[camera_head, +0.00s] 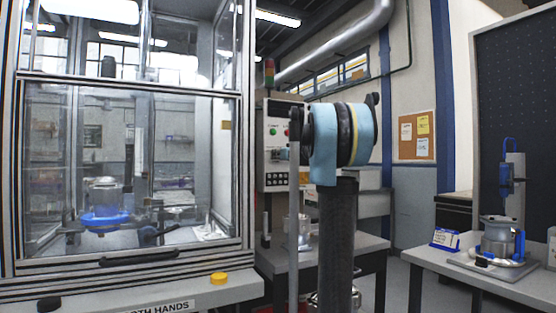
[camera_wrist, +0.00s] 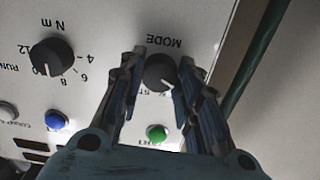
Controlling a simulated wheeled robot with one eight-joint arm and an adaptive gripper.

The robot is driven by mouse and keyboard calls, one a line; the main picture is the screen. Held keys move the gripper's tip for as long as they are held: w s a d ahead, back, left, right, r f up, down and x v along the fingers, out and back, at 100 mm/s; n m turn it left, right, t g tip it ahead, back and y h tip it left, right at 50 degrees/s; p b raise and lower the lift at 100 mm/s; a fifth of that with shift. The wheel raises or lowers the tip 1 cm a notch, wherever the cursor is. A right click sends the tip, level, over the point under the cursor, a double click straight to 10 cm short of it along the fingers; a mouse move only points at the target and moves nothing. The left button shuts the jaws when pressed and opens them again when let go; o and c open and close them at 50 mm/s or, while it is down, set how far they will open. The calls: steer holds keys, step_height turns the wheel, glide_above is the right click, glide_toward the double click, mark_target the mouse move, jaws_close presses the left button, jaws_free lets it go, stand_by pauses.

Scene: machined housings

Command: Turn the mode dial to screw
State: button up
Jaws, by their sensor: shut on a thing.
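The black mode dial (camera_wrist: 159,73) sits on the white control panel in the wrist view, under the upside-down word MODE. My gripper (camera_wrist: 161,62) has one finger on each side of the dial and is shut on it. A pale pointer mark shows at the dial's lower right. Only a few letters show below it; my fingers hide the other position labels, so I cannot read the setting. In the head view the control panel (camera_head: 277,128) stands behind my arm, which hides my gripper and the dial.
In the wrist view, a torque dial (camera_wrist: 51,57) marked N m, a blue button (camera_wrist: 57,121) and a green button (camera_wrist: 157,133) sit nearby. A dark green cable (camera_wrist: 254,58) runs at right. The head view shows a glazed press enclosure (camera_head: 130,170) left and a bench (camera_head: 480,277) right.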

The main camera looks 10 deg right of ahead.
steer(key=shift+d+m, duration=0.1)
steer(key=shift+m, duration=3.9)
steer(key=o, duration=1.1)
steer(key=v, duration=1.2)
